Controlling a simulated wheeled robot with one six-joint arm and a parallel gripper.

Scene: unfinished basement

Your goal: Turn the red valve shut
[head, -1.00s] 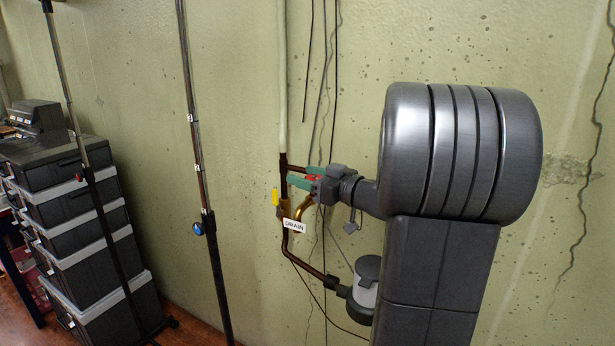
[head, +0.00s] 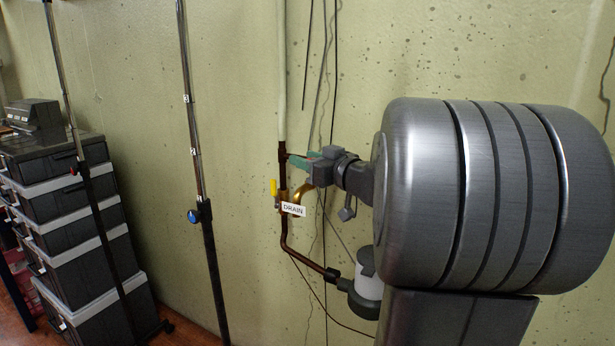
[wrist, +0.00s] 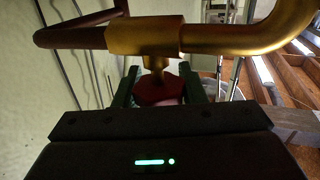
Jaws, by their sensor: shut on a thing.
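The red valve (wrist: 160,90) is a small red handle on a short stem below a brass pipe fitting (wrist: 145,37) in the wrist view. My gripper (wrist: 160,88) has its green fingers on either side of the red handle and is shut on it. In the head view my gripper (head: 301,164) reaches the copper pipework on the wall from the right. The red handle is hidden there behind the fingers and wrist. A yellow-handled valve (head: 274,188) with a white DRAIN tag (head: 293,209) sits just below and left of my gripper.
A dark pipe (head: 305,262) runs down to a grey and white canister (head: 368,283). Thin cables hang along the green wall. A pole (head: 205,180) and a stack of drawers (head: 75,240) stand to the left.

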